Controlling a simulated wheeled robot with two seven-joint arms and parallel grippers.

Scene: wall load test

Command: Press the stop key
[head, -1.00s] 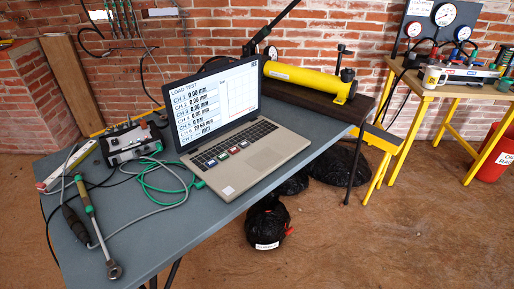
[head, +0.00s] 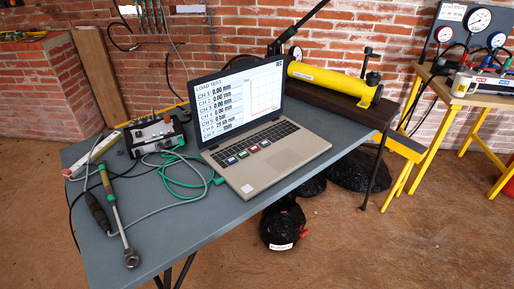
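Neither of my grippers shows in the view.
On the grey table (head: 190,225) lie a ratchet wrench (head: 119,228), cables and a grey control box (head: 154,134). A yellow hydraulic pump (head: 335,82) is behind the laptop. A yellow-legged bench (head: 490,98) with gauges stands at right. Black bags (head: 283,222) lie on the floor.

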